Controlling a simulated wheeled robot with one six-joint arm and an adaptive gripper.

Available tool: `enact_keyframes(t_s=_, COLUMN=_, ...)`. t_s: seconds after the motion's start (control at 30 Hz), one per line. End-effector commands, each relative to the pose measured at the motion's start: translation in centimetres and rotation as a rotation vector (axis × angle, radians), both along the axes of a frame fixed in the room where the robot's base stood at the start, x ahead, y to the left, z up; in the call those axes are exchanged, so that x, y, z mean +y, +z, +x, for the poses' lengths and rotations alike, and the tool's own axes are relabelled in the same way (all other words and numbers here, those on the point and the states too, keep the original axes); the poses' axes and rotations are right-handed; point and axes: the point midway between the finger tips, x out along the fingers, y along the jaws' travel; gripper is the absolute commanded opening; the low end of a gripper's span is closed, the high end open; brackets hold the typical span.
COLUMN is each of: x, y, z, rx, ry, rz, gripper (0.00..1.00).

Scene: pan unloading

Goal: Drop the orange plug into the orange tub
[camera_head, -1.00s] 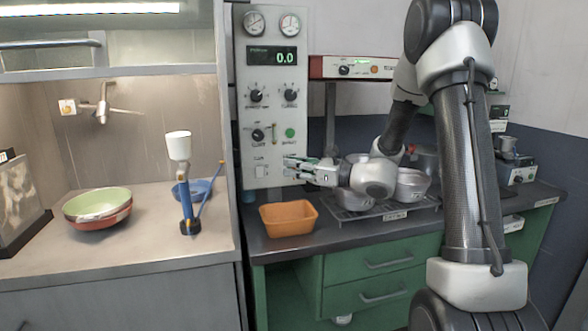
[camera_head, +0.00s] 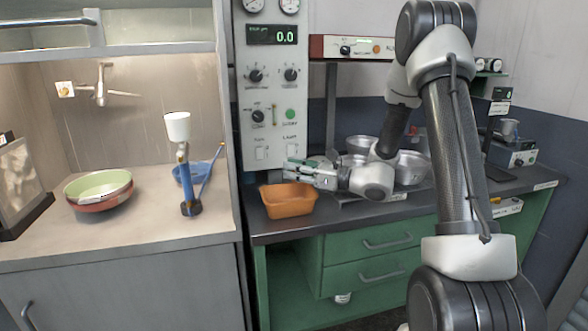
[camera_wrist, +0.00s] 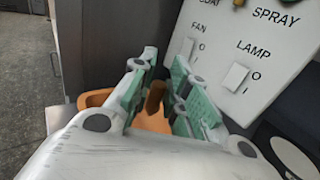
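The orange tub (camera_head: 288,207) stands on the dark worktop near its left front edge. My gripper (camera_head: 287,171) is just above the tub's back rim, its fingers pointing left. In the wrist view the fingers (camera_wrist: 164,62) stand a little apart, with a small brownish-orange plug (camera_wrist: 156,97) between them, appearing held by the pads. Part of the tub (camera_wrist: 96,97) shows behind and below the fingers. The plug cannot be made out in the head view, and the tub's inside is largely hidden there.
A control panel (camera_head: 273,100) rises right behind the tub, close to the fingertips. Metal pots (camera_head: 413,168) stand on the worktop behind my wrist. A bench at left holds stacked bowls (camera_head: 99,190) and a blue stand with a white cup (camera_head: 177,127).

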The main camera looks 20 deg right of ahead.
Motion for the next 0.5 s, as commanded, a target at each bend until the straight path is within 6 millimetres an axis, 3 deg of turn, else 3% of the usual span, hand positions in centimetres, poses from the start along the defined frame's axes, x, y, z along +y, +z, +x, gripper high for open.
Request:
enact_keyframes(t_s=0.07, x=0.00, y=0.01, z=0.00, rx=0.000, ry=0.000, rz=0.000, gripper=0.37)
enact_keyframes(t_s=0.37, x=-0.05, y=0.01, z=-0.03, rx=0.000, ry=0.000, rz=0.000, gripper=0.37)
enact_keyframes(t_s=0.5, x=-0.98, y=0.00, z=-0.65, rx=0.001, ry=-0.003, rz=0.001, gripper=0.37)
